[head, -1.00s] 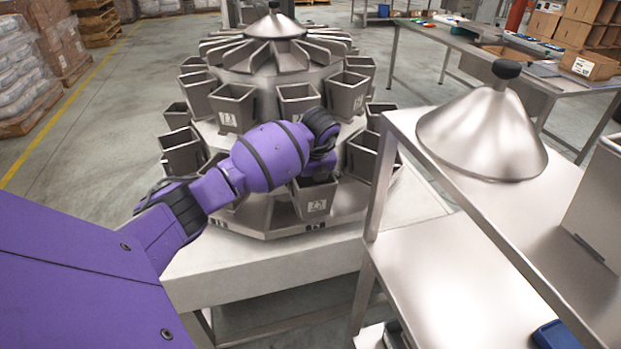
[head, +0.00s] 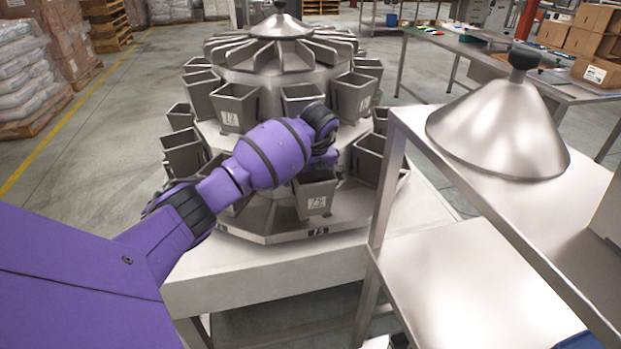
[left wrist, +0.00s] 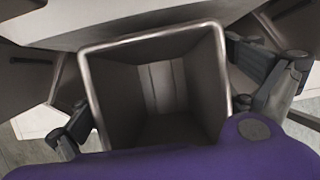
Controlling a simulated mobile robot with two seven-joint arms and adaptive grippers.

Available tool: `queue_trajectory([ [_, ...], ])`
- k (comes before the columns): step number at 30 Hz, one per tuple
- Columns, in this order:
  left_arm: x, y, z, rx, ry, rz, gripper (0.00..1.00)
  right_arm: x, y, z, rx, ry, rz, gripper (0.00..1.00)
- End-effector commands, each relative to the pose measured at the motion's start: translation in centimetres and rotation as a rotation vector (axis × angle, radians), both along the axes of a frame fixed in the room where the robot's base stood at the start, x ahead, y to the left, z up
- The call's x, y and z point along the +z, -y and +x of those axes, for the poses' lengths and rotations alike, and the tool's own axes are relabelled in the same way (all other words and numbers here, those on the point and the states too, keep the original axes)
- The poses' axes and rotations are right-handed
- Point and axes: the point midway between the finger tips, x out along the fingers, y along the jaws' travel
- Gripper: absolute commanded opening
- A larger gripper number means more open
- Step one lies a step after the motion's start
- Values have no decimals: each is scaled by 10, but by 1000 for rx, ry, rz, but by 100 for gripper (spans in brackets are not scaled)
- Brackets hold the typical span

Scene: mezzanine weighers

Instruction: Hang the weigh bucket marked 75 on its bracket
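The weigh bucket marked 75 (head: 313,200) is a grey metal open-topped bucket with a white label, in front of the lower ring of the weigher. It looks upright, its base a little above the plate marked 75 (head: 318,231). My left gripper (head: 318,168) is at the bucket's top. The left wrist view looks into the empty bucket (left wrist: 165,95), with a finger of my left gripper (left wrist: 160,115) against each side wall. The bracket behind the bucket is hidden by the bucket and my arm. My right gripper is out of view.
Other buckets hang close on both sides, including one to the right (head: 368,158) and an upper one marked 12 (head: 231,108). A steel shelf stand (head: 450,165) with a cone-shaped lid (head: 500,130) stands close on the right.

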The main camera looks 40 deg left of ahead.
Motion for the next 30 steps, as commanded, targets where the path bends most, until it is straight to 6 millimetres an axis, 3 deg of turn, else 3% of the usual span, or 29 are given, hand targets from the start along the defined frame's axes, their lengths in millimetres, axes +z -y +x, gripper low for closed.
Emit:
queue_trajectory([
  [11, 8, 2, -1, 0, 2, 1, 100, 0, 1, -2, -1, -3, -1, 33],
  [24, 88, 26, -24, -2, 4, 2, 100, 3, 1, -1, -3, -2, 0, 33],
  [30, 108, 32, -30, 0, 1, 1, 100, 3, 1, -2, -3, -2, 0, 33],
])
